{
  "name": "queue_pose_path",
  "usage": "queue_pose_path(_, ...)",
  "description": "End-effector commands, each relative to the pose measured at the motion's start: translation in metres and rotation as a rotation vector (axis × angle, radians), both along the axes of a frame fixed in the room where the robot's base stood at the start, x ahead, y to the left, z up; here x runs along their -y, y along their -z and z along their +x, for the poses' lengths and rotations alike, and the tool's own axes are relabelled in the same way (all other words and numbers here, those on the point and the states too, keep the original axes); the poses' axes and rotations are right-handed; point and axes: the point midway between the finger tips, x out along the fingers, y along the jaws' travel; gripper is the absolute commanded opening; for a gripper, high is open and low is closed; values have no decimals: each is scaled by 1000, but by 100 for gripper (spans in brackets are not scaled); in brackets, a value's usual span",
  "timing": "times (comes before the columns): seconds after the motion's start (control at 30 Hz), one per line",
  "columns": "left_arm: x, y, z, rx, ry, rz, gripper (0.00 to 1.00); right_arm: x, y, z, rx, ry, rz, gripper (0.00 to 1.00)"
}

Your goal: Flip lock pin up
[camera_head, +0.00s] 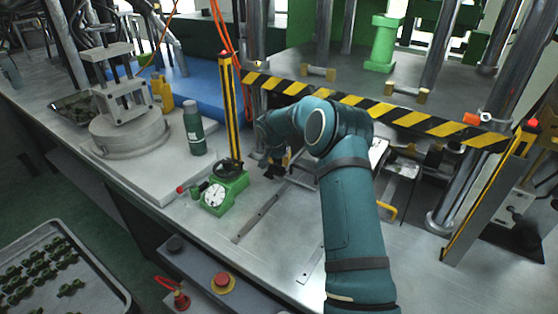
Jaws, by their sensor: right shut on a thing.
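My right arm reaches in from the bottom and bends left over the metal worktop. My right gripper (276,168) is low over the worktop, just right of the green dial gauge, at the left end of some thin metal bars (298,181). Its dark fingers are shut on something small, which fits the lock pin. The pin itself is hidden by the fingers and wrist, so its angle cannot be told. My left gripper is not in view.
A green dial gauge (216,194), a green bottle (194,128) and a yellow-black post (229,108) stand left of the gripper. A striped bar (402,117) crosses the press behind. A tray (100,262) of green parts is at lower left. A control box with a red button (221,280) sits in front.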

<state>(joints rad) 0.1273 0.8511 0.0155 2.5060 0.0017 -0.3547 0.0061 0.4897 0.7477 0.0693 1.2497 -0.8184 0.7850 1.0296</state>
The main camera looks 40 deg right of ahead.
Motion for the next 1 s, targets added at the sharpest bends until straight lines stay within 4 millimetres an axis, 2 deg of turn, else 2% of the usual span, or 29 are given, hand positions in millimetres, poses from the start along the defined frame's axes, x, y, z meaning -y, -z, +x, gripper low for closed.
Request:
queue_pose_path(0.2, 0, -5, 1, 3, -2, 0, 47, 0, -25, 0, 1, 1, -1, 0)
queue_pose_path(0.43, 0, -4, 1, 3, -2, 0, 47, 1, -24, 0, 1, 1, -1, 0)
queue_pose_path(0.47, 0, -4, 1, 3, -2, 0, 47, 1, -24, 0, 1, 1, -1, 26)
queue_pose_path(0.53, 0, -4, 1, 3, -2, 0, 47, 1, -24, 0, 1, 1, -1, 51)
queue_pose_path(0.57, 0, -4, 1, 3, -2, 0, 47, 1, -24, 0, 1, 1, -1, 57)
queue_pose_path(0.87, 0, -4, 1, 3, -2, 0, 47, 0, -25, 0, 0, 1, 0, 57)
queue_pose_path(1.0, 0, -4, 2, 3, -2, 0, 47, -3, -35, -2, 2, 1, -1, 57)
